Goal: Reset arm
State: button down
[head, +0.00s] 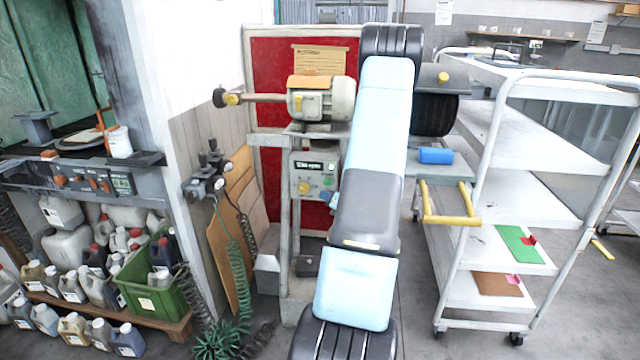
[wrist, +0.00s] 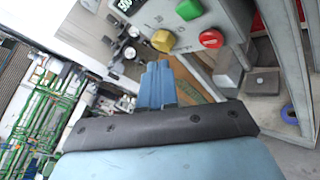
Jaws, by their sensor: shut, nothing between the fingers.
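My arm rises through the middle of the head view, in light blue and dark grey, and covers part of the buffing machine. My gripper shows in the wrist view (wrist: 157,84) with its blue fingers together and nothing between them. The fingers appear near the machine's control panel, which has a yellow knob (wrist: 163,40), a red button (wrist: 211,38) and a green button (wrist: 189,9). The buffing machine's grey motor (head: 322,103) stands behind my arm, with a dark buffing wheel (head: 434,114) to the right.
A white shelf cart (head: 526,165) stands at the right. A blue block (head: 435,155) rests on a ledge with a yellow handle frame (head: 450,217). A green crate (head: 150,292) and several jugs fill a low pallet at the left. Coiled hoses (head: 228,262) hang beside the machine.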

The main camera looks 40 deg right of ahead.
jog(key=w+a+r+n+g+y, duration=0.1)
jog(key=w+a+r+n+y, duration=0.1)
jog(key=a+r+n+y, duration=0.45)
jog(key=w+a+r+n+g+y, duration=0.15)
jog(key=a+r+n, duration=0.25)
jog(key=a, duration=0.5)
jog(key=s+a+r+n+g+y, duration=0.2)
jog(key=s+a+r+n+g, duration=0.15)
jog(key=a+n, duration=0.4)
jog(key=s+a+r+n+g+y, duration=0.1)
jog(key=s+a+r+n+g, duration=0.25)
jog(key=a, duration=0.65)
jog(key=s+a+r+n+g+h, duration=0.3)
jog(key=s+a+r+n+g, duration=0.15)
jog(key=s+a+n, duration=0.55)
jog(key=s+d+r+n+t+h, duration=0.3)
jog(key=s+r+n+h, duration=0.3)
jog(key=s+n, duration=0.4)
jog(key=n, duration=0.2)
jog(key=shift+d+r+n+h, duration=0.15)
jog(key=shift+d+n+h, duration=0.2)
jog(key=shift+d+h, duration=0.05)
